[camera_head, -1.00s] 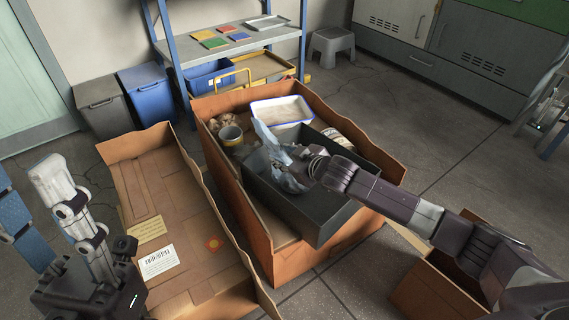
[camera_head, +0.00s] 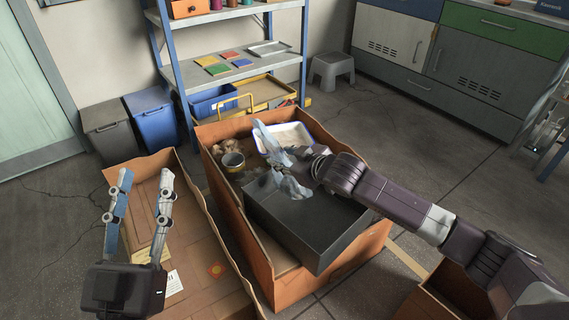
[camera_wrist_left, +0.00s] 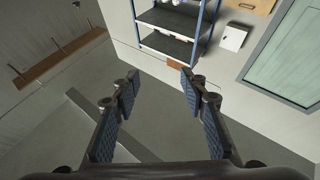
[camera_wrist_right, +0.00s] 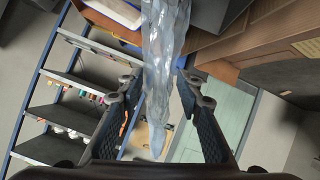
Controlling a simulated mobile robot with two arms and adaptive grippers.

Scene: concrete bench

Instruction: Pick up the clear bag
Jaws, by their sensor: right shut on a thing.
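The clear bag (camera_head: 287,181) is crumpled, bluish and see-through. It hangs at the left end of the dark grey bin (camera_head: 318,228) in the head view, its upper part raised above the rim. My right gripper (camera_head: 308,166) is shut on the bag there, its fingers partly hidden by the wrist and the bag. In the right wrist view the bag (camera_wrist_right: 161,75) runs between the two fingers. I cannot tell whether its lower end touches the bin.
A shelf (camera_head: 235,66) and two lidded bins (camera_head: 152,117) stand behind.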

